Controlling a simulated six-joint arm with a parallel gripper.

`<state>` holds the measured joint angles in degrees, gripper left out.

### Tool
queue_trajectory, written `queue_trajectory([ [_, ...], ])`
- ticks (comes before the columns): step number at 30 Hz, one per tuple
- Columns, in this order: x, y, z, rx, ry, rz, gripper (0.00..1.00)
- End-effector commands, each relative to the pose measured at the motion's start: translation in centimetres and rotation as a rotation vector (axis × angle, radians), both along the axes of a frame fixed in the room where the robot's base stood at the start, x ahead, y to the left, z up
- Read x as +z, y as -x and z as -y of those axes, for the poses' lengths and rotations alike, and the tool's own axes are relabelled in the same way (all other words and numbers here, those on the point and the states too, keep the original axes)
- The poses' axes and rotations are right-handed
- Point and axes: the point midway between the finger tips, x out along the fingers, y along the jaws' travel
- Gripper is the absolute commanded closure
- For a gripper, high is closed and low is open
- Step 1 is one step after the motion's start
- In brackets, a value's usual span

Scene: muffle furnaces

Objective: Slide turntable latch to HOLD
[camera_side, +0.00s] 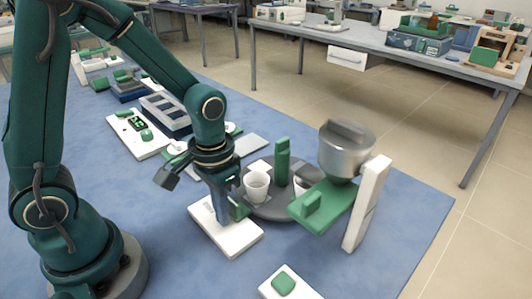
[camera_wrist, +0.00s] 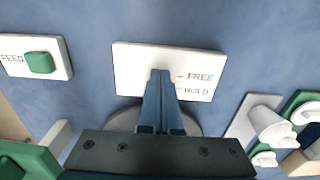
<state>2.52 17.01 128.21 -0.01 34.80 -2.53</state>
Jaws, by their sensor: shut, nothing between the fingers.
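The white latch plate (camera_side: 232,242) lies flat on the blue mat in front of the dark round turntable (camera_side: 268,211). In the wrist view the plate (camera_wrist: 136,68) carries the printed words FREE and HOLD, with a short mark beside each. My gripper (camera_side: 222,222) points down over the plate, fingers closed together and empty. In the wrist view my gripper's tips (camera_wrist: 161,73) sit left of the FREE mark. A small green piece (camera_side: 239,209), likely the latch knob, stands just right of the fingers. The wrist view does not show the knob; my fingers cover part of the plate.
White cups (camera_side: 256,186) and a green post (camera_side: 282,160) stand on the turntable. A metal hopper (camera_side: 346,150) on a white stand (camera_side: 366,205) rises at right, with a green arm beneath. A FEED button (camera_wrist: 40,62) sits apart. The mat between plate and button is clear.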

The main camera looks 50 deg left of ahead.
Motion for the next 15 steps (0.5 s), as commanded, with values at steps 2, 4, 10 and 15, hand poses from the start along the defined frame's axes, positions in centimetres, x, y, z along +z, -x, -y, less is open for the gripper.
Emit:
queue_trajectory([
  [2,0.5,-0.1,0.0,0.0,0.0,0.004,1.0],
  [4,1.1,-0.1,0.0,0.0,0.0,0.005,1.0],
  [10,2.6,-0.1,0.0,0.0,0.0,0.004,1.0],
  [15,3.9,-0.1,0.0,0.0,0.0,0.004,1.0],
])
